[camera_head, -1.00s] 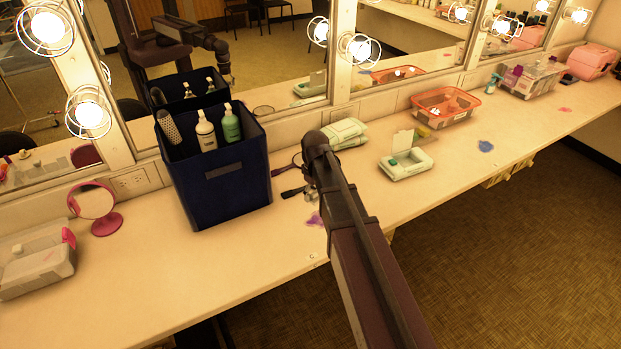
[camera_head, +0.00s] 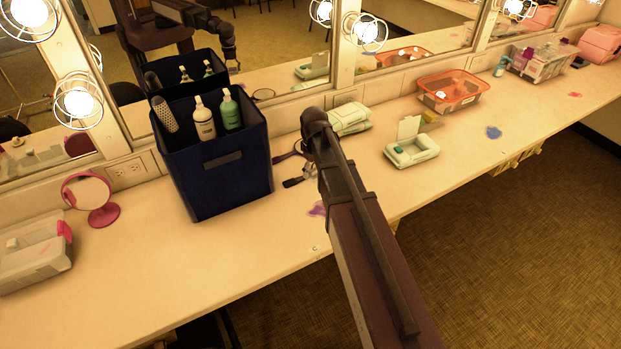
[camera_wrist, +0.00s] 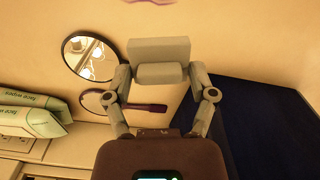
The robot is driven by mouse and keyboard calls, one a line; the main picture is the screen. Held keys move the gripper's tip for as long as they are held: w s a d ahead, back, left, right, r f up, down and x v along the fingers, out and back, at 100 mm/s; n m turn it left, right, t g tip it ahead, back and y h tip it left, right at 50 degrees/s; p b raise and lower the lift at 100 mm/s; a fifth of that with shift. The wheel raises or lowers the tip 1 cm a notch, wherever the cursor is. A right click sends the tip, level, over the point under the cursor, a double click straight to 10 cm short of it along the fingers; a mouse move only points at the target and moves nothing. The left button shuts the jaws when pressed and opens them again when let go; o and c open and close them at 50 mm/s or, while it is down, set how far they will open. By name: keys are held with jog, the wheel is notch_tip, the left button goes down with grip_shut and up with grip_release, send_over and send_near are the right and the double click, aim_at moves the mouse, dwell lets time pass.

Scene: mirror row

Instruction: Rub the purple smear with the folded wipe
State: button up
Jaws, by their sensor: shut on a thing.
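The purple smear (camera_head: 316,209) is on the counter, left of my arm and in front of the navy bin. In the wrist view its edge (camera_wrist: 150,2) shows at the top, beyond my gripper. My gripper (camera_wrist: 160,73) is shut on a pale grey folded piece, which looks like the folded wipe (camera_wrist: 160,50). The piece is between the fingertips, and a gap to the smear shows in the picture. I cannot tell its height above the counter. In the head view my arm hides most of the gripper.
The navy bin (camera_head: 225,178) with bottles stands close beside my gripper. A round mirror (camera_wrist: 91,58), a dark-handled item (camera_wrist: 140,107) and face-wipe packs (camera_wrist: 30,122) lie near. An open wipes box (camera_head: 412,152) and orange basket (camera_head: 450,100) are to the right.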

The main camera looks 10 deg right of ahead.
jog(key=shift+f, duration=0.1)
jog(key=shift+s+a+f+m+b, duration=0.15)
jog(key=shift+a+f+m+b, duration=0.1)
jog(key=shift+f+m+b, duration=0.35)
jog(key=shift+s+a+f+m+b, duration=0.1)
jog(key=shift+a+f+m+b, duration=0.1)
jog(key=shift+f+m+b, duration=0.3)
jog(key=shift+s+a+f+m+b, duration=0.1)
jog(key=shift+a+f+m+b, duration=0.35)
jog(key=shift+m, duration=0.25)
jog(key=shift+d+r, duration=0.1)
